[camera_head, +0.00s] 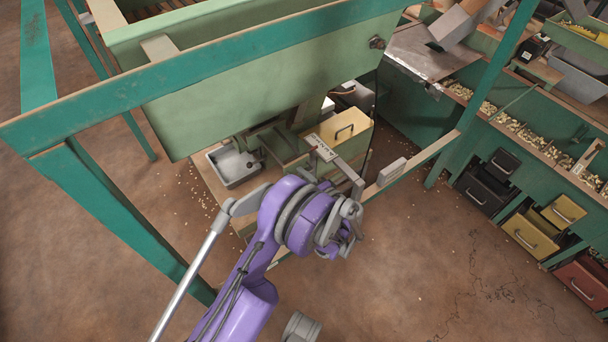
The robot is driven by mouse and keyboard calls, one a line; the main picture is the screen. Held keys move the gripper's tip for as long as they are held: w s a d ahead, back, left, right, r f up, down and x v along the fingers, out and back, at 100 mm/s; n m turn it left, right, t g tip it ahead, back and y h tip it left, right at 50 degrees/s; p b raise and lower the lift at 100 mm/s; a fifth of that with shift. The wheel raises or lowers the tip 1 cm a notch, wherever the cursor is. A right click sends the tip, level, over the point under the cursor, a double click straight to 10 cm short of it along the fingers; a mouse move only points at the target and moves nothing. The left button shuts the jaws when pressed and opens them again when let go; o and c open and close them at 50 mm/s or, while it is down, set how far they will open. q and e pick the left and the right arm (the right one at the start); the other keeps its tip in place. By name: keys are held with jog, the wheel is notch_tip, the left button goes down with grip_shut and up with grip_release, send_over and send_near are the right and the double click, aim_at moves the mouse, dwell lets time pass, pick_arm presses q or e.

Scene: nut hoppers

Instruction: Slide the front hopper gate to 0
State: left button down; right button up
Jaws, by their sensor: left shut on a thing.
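The front hopper (270,85) is a large pale green bin set in a green frame. Below it is its outlet, with a small white label plate (321,147) beside grey metal bars. The marks on the plate are too small to read. My left gripper (350,182), on the purple arm, is at these bars under the hopper's front edge. It is shut on a grey part that looks like the gate handle; the wrist and fingers partly hide it. The gate's exact position cannot be told. My right gripper is not in view.
A grey metal tray (234,165) and a yellow bin with a handle (349,131) stand under the hopper. A green frame post (110,215) rises at left. At right are a long nut-filled trough (515,130) and several drawers (530,236). The brown floor in front is open.

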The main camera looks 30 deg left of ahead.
aim_at(297, 166)
pick_arm(q)
jog(key=x, duration=0.2)
jog(key=r+b+x, duration=0.1)
jog(key=x, duration=0.2)
jog(key=shift+w+a, duration=0.1)
jog(key=shift+a, duration=0.2)
jog(key=shift+r, duration=0.1)
jog(key=c, duration=0.9)
grip_release()
jog(key=p+v, duration=0.1)
jog(key=v, duration=0.9)
jog(key=shift+d+p, duration=0.35)
jog(key=shift+d, duration=0.05)
jog(key=shift+r, duration=0.1)
